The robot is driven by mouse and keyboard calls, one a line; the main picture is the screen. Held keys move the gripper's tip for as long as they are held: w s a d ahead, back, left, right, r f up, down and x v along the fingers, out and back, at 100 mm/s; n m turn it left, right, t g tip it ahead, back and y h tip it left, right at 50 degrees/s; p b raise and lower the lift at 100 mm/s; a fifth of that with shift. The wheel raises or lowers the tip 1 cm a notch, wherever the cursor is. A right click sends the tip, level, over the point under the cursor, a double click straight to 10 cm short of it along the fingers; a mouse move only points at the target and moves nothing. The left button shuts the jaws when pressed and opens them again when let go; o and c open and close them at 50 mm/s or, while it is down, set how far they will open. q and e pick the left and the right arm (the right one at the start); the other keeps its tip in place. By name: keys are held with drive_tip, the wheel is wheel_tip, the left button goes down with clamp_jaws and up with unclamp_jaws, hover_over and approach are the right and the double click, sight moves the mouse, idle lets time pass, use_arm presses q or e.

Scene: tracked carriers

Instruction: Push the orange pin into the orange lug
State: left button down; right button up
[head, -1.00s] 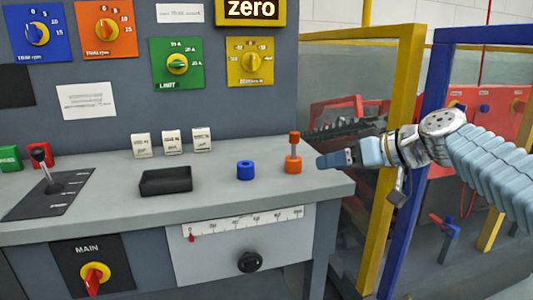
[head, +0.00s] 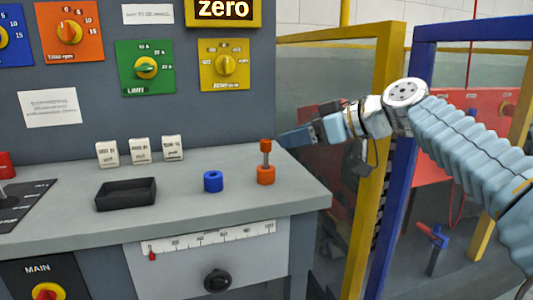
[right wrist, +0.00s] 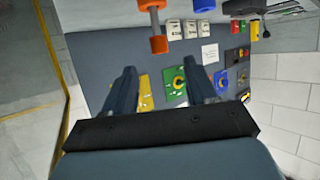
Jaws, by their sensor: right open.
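The orange lug (head: 265,176) is a short ring near the right end of the grey bench top. The orange pin (head: 266,146) stands upright in it, with a length of grey shaft showing between its orange head and the lug. My right gripper (head: 284,138) is just right of the pin head at about its height, apart from it in the picture. In the right wrist view, which is upside down, the open fingers (right wrist: 160,68) point toward the pin head (right wrist: 158,44), with the lug (right wrist: 149,4) at the top edge. My left gripper is not in view.
A blue lug (head: 213,181) stands left of the orange one. A black tray (head: 126,194) and several white labelled blocks (head: 140,151) are further left. The control panel rises behind. A yellow post (head: 380,150) stands beyond the bench's right edge.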

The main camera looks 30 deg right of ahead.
sight(265, 140)
drive_tip(key=x, duration=0.9)
drive_tip(key=shift+w+f+p, duration=0.1)
drive_tip(key=shift+f+p, duration=0.05)
drive_tip(key=shift+p, duration=0.15)
drive_tip(key=shift+c, duration=0.2)
clamp_jaws()
